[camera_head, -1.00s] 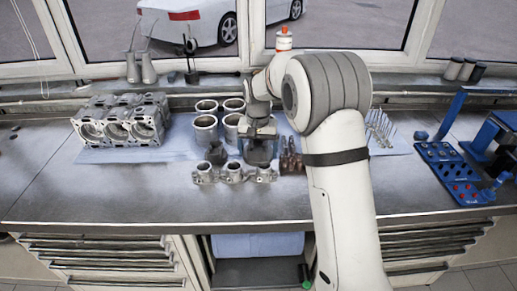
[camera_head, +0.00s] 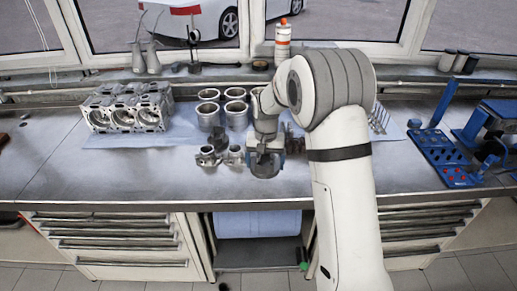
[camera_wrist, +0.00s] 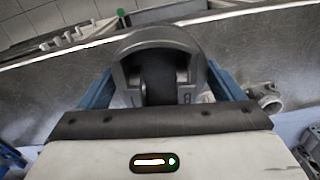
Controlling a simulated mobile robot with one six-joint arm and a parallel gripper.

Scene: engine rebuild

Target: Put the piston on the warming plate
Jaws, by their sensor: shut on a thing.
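A dark grey metal piston (camera_head: 265,167) is held by my gripper (camera_head: 267,150) above the front-middle of the workbench, in front of the cylinder sleeves. In the wrist view, the piston (camera_wrist: 160,45) sits between the blue fingers of my gripper (camera_wrist: 162,85). Its round crown faces away from the wrist and its hollow underside with pin bosses faces the camera. The fingers are shut on its sides. I cannot make out a warming plate with certainty in either view.
Several cylinder sleeves (camera_head: 208,115) stand behind the gripper, and an engine block (camera_head: 127,108) stands at the left. Metal housings (camera_head: 210,156) lie just left of the piston. A blue tool tray (camera_head: 440,150) is at the right. The steel bench's left front (camera_head: 100,175) is clear.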

